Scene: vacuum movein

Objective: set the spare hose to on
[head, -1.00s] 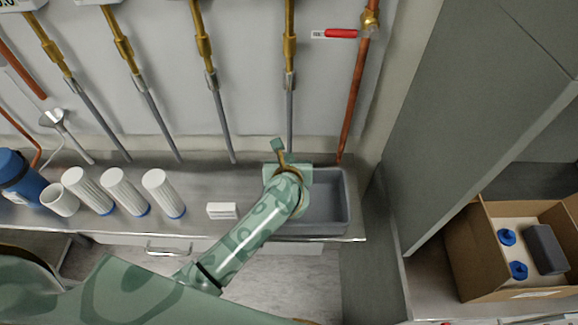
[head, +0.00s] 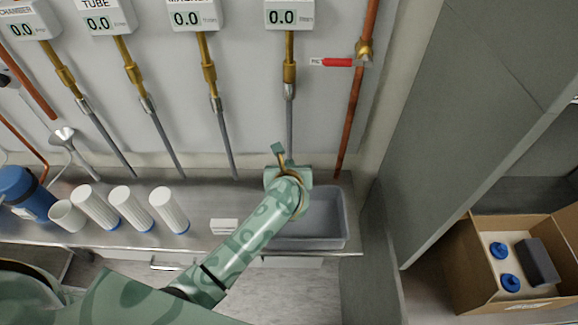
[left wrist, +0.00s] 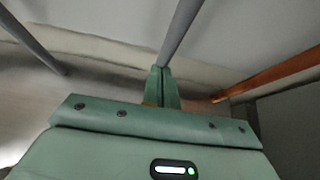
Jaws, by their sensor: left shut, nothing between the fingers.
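A valve with a red lever (head: 337,62) sits on the copper pipe (head: 353,110) at the right of the wall. The lever lies level, pointing left, across the pipe's line; the writing on its white tag is too small to read. No label naming a spare hose is readable. My left gripper (head: 279,151) is shut and empty, below and left of the lever and well apart from it. It overlaps the lower end of the rightmost grey hose (head: 289,120). In the left wrist view the shut fingers (left wrist: 161,90) line up with that hose (left wrist: 180,32); I cannot tell whether they touch.
Several meters with displays, such as the rightmost one (head: 289,15), hang above brass fittings and grey hoses. A grey bin (head: 335,218), a white box (head: 224,226), white cylinders (head: 169,210) and a blue container (head: 25,194) stand on the bench. A grey cabinet side (head: 480,110) and cardboard box (head: 470,268) are at right.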

